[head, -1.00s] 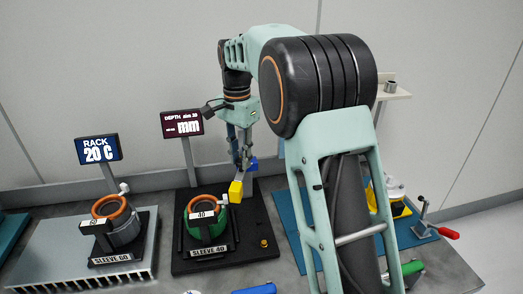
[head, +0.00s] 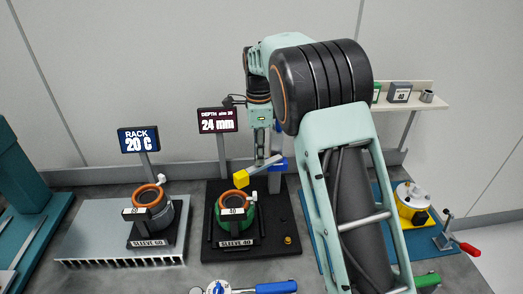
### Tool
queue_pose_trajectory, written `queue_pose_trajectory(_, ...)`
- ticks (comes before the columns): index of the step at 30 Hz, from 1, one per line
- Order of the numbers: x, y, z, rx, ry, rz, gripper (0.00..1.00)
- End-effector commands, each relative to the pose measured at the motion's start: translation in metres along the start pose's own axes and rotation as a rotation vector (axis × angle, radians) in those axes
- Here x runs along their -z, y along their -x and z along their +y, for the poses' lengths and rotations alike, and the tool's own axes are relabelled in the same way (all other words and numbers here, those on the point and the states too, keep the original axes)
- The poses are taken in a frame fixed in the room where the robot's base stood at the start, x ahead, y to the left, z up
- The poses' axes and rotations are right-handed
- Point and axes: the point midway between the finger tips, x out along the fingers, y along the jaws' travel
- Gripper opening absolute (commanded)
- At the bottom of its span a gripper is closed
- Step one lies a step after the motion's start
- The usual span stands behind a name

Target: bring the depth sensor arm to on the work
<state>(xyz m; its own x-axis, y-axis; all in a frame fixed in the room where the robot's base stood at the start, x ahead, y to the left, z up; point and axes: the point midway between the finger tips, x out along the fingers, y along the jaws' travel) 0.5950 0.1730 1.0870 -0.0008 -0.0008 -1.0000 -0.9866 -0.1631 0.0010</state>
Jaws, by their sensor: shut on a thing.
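The depth sensor arm is a grey bar (head: 262,166) with a yellow block (head: 241,178) at its free end and a blue pivot (head: 279,164) on a grey post. The yellow block appears over the back of the orange-ringed green housing (head: 234,213) labelled 40; I cannot tell whether they touch. My gripper (head: 260,160) points down and is shut on the bar between block and pivot. The depth display (head: 218,121) reads 24 mm, with "aim 20" above.
A second orange-ringed housing (head: 152,215) stands on the SLEEVE 60 stand, on a finned rack (head: 85,243) at left. A blue-handled tool (head: 270,287) lies in front. A yellow-based fixture (head: 412,207) and a red-handled clamp (head: 460,243) are at right, beyond my arm.

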Motion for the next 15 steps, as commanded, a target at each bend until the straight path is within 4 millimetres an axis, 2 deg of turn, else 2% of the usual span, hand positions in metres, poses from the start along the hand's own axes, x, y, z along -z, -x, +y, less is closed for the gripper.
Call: queue_pose_trajectory(15, -0.0002, 0.0017, -0.0041, 0.006, -0.04, 0.0, 0.0)
